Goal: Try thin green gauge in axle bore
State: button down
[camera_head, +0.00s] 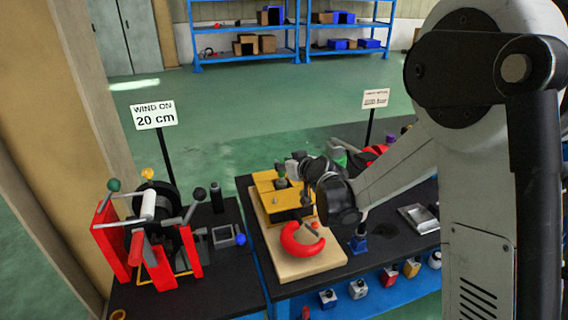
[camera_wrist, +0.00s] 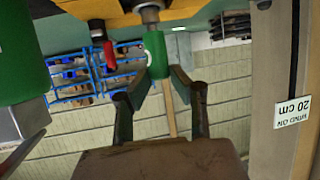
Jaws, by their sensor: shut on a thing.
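My gripper (camera_head: 290,168) is shut on the green gauge (camera_head: 281,170), above the yellow block (camera_head: 266,188) on the wooden board. In the wrist view the green handle of the gauge (camera_wrist: 155,55) stands between the two fingertips (camera_wrist: 158,78). Its grey shank (camera_wrist: 150,15) runs to the yellow surface (camera_wrist: 205,10) at the picture's top edge. I cannot tell whether the shank is inside a bore or only against it; the bore itself is hidden. A red hook (camera_head: 291,243) lies at the near end of the board.
The wooden board (camera_head: 290,270) rests on the dark bench. A red winch stand (camera_head: 160,270) with levers and a "20 cm" sign (camera_head: 154,114) stands at left. A grey tray (camera_head: 420,218) lies at right. A large green body (camera_wrist: 15,50) fills the wrist view's left edge.

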jog(key=shift+f+b, duration=0.4)
jog(key=shift+f, duration=0.05)
jog(key=shift+r, duration=0.2)
dwell(0.4)
notch_tip(320, 180, up, 6)
jog(key=p, duration=0.3)
jog(key=shift+r, duration=0.15)
dwell(1.0)
